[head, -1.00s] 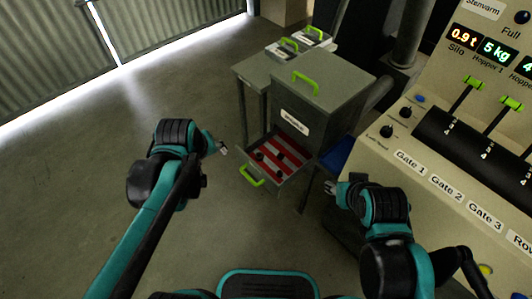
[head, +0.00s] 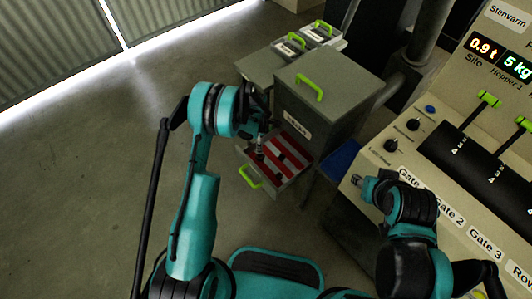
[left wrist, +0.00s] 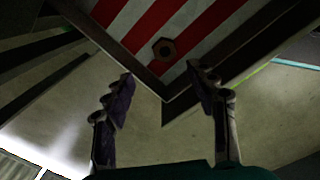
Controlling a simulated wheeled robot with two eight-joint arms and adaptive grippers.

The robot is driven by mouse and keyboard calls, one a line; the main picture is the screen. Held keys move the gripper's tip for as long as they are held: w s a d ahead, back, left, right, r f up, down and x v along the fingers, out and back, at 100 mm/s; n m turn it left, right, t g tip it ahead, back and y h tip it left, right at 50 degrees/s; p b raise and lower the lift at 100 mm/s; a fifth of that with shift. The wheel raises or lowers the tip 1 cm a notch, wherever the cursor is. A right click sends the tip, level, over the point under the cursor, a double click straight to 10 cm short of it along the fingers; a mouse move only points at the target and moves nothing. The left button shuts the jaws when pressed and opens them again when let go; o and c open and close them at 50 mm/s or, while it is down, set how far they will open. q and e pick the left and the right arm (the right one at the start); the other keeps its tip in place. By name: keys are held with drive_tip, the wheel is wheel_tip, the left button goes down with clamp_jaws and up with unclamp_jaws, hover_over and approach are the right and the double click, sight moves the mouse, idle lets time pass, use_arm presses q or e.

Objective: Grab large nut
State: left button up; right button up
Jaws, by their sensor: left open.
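A dark brown hexagonal nut (left wrist: 164,50) with a central hole lies on the red-and-white striped floor of an open drawer, near its corner, in the left wrist view. The drawer (left wrist: 183,100) also shows in the head view, below the grey cabinet (head: 318,103); small dark items in it are hard to make out there. My left gripper (left wrist: 160,72) is open and empty, its two fingers spread either side of the drawer corner, with the nut beyond the fingertips. In the head view the left gripper (head: 260,145) is over the drawer. My right gripper (head: 362,184) is beside the control panel, its jaws too small to judge.
A green handle (head: 250,177) sticks out from the drawer front. A control panel (head: 440,180) with levers is at the right. Open floor lies to the left.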

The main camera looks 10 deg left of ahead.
use_arm(q)
drive_tip(key=b, duration=0.1)
hover_over(261, 156)
drive_tip(key=f, duration=0.4)
drive_tip(key=shift+w+a, duration=0.3)
drive_tip(key=shift+a, duration=0.1)
drive_tip(key=f+b, duration=0.2)
drive_tip(key=f, duration=0.1)
drive_tip(key=f+b, duration=0.1)
drive_tip(key=f, duration=0.1)
drive_tip(key=shift+s+d+f, duration=0.1)
drive_tip(key=shift+s+d, duration=0.1)
drive_tip(key=shift+d, duration=0.2)
drive_tip(key=shift+c, duration=0.9)
drive_tip(key=c, duration=1)
